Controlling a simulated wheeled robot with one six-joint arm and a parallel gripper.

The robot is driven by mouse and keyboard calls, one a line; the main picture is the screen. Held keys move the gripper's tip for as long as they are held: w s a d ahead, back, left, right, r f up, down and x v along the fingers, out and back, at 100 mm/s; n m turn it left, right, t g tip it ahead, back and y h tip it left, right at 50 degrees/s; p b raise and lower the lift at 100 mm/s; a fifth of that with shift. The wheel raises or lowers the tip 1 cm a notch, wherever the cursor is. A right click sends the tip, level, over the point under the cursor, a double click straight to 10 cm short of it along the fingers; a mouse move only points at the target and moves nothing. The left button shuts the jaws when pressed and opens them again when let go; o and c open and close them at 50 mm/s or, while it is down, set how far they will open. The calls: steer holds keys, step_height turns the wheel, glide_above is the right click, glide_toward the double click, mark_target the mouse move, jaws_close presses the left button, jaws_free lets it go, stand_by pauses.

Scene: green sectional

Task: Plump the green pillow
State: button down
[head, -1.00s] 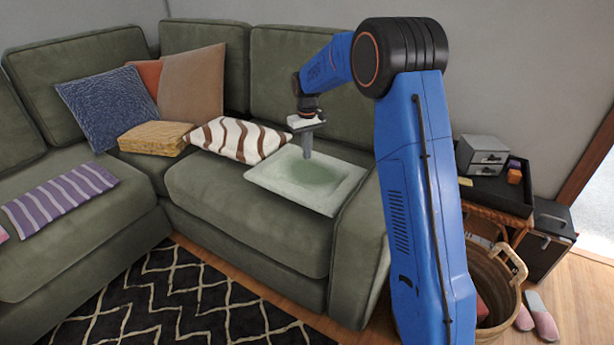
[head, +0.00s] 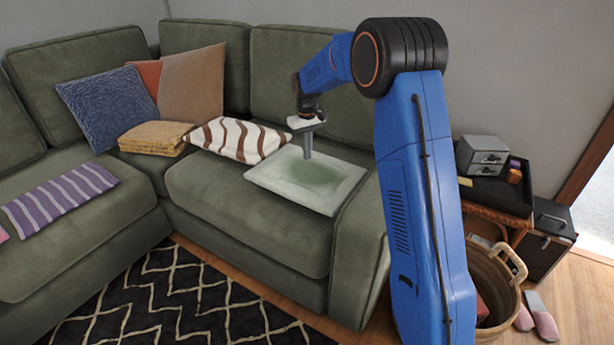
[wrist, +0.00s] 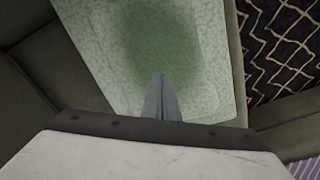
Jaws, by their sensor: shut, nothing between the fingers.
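The green pillow (head: 275,180) lies flat on the right seat of the sectional, pale green with a darker green patch near its middle. In the wrist view the pillow (wrist: 110,45) fills much of the picture, with the darker patch beyond the fingertips. My gripper (head: 308,157) points down over the pillow, its fingers shut together and empty. The shut fingers also show in the wrist view (wrist: 160,78). The tips are at or just above the pillow's upper surface near the patch; I cannot tell whether they touch it.
A brown-and-white striped pillow (head: 236,139) lies just left of the green one. The sofa armrest (head: 359,250) is close on its right. A folded tan blanket (head: 155,136) and a blue pillow (head: 108,107) sit farther left. A wicker basket (head: 493,290) stands at right.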

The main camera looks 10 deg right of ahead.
steer(key=shift+f, duration=0.65)
steer(key=shift+r, duration=0.1)
stand_by(0.3)
steer(key=shift+r, duration=0.55)
steer(key=shift+f, duration=0.5)
stand_by(0.8)
steer(key=shift+r, duration=0.4)
steer(key=shift+r, duration=0.1)
step_height(320, 180, up, 6)
steer(key=shift+f, duration=0.1)
stand_by(0.5)
